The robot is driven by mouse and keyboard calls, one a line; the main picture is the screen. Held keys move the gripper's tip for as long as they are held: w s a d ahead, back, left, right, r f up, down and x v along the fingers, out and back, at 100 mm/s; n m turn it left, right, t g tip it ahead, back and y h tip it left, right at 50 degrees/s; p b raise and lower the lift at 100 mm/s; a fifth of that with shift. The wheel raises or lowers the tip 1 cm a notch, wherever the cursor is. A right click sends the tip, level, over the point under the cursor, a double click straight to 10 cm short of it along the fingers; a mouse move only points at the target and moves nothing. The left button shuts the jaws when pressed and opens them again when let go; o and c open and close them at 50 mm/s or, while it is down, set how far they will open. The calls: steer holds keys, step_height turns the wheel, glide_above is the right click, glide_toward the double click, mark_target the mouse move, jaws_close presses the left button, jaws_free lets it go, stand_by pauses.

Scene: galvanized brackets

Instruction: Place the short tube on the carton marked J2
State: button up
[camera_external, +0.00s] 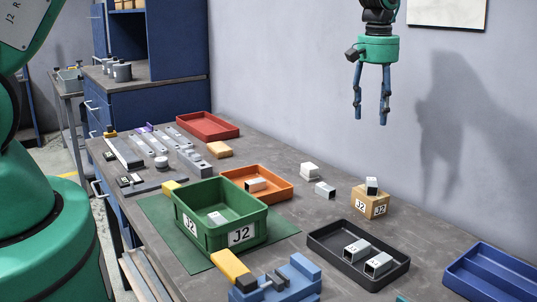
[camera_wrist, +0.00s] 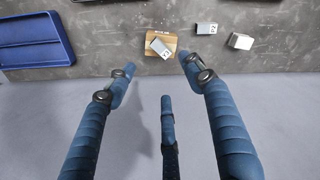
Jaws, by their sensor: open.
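The small cardboard carton marked J2 (camera_external: 369,208) stands on the bench near its far edge, by the wall. A short grey square tube (camera_external: 371,185) rests on top of it, touching the carton and apart from my gripper. In the wrist view the same tube (camera_wrist: 158,46) lies over the carton top (camera_wrist: 172,39). My gripper (camera_external: 370,121) is open and empty, high above the carton and pointing down. Its blue fingers are spread in the wrist view (camera_wrist: 157,72), with nothing between them.
Two loose grey pieces (camera_external: 325,190) (camera_external: 309,171) lie left of the carton. A black tray (camera_external: 318,247) with two tubes is in front, a blue tray (camera_external: 480,285) right. A green bin marked J2 (camera_external: 205,237) and an orange tray (camera_external: 278,199) each hold a piece.

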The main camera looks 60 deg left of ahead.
steer(key=s+a+r+m+t, duration=0.15)
steer(key=s+r+m, duration=0.25)
steer(key=s+r, duration=1.95)
steer(key=s+r+m+t, duration=0.1)
steer(key=s+r+m, duration=0.1)
steer(key=s, duration=1.2)
steer(key=s+r+m+t, duration=0.2)
steer(key=s, duration=1.2)
steer(key=shift+s+a, duration=0.2)
steer(key=shift+a, duration=0.15)
steer(key=shift+t, duration=0.25)
step_height(320, 180, down, 12)
steer(key=b, duration=1.1)
steer(key=shift+r+b, duration=0.15)
steer(key=shift+b, duration=0.25)
